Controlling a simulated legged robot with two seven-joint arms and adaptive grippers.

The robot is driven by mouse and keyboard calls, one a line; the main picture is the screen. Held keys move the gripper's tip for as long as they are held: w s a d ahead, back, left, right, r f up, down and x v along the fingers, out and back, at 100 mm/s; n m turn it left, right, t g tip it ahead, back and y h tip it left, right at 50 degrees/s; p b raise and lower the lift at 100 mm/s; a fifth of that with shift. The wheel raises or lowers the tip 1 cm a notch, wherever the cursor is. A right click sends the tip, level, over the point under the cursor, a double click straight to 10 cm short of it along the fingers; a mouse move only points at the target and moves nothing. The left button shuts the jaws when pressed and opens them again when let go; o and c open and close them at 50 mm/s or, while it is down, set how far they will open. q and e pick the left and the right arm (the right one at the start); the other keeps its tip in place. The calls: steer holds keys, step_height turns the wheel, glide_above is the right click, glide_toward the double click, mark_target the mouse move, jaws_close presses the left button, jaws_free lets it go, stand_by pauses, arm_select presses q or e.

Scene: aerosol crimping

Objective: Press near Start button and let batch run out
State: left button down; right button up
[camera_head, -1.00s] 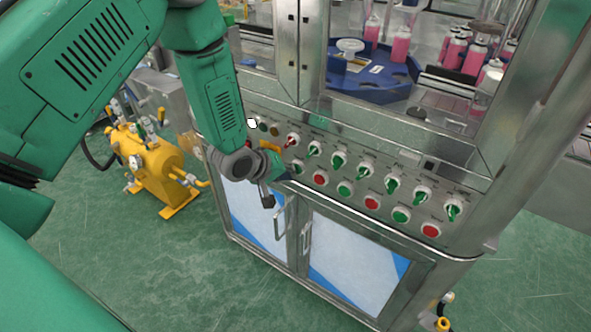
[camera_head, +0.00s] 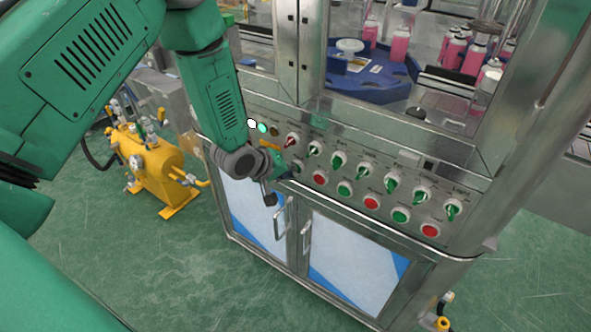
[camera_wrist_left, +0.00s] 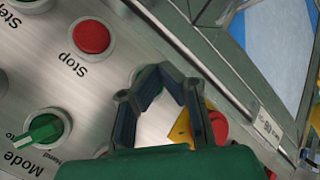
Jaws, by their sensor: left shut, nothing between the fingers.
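The near Start button (camera_wrist_left: 145,73) is mostly hidden behind my left gripper (camera_wrist_left: 168,80); only part of it shows in the wrist view. My left gripper, also in the head view (camera_head: 289,170), is shut and empty, with its fingertips at the button on the control panel (camera_head: 330,148). I cannot tell from these views how far the button is pressed. The red Stop button (camera_head: 319,177) is to its right in the head view and also shows in the wrist view (camera_wrist_left: 91,36). A green indicator lamp (camera_head: 263,127) is lit. My right gripper is not in view.
A green Mode switch (camera_wrist_left: 42,130) and a red emergency stop (camera_wrist_left: 218,126) on yellow flank the gripper. More switches and buttons continue rightward. Pink cans (camera_head: 472,59) stand inside the machine near a blue star wheel (camera_head: 375,80). A yellow tank (camera_head: 148,165) stands at left.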

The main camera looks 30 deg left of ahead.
arm_select(q)
steer(key=shift+s+p, duration=0.3)
steer(key=shift+s, duration=0.45)
steer(key=s+p, duration=0.1)
steer(key=s, duration=0.4)
steer(key=shift+a, duration=0.2)
stand_by(0.7)
steer(key=s+d+f+m+g, duration=0.1)
steer(key=s+f+m+g, duration=0.1)
steer(key=s, duration=0.7)
steer(key=s+d+f+m+g+y, duration=0.1)
steer(key=s+f+m+g, duration=0.2)
steer(key=s, duration=0.6)
steer(key=s+d+f+m+g+y, duration=0.1)
steer(key=s+f+m+g, duration=0.2)
steer(key=s, duration=0.7)
steer(key=shift+d+m, duration=0.35)
steer(key=shift+m, duration=0.45)
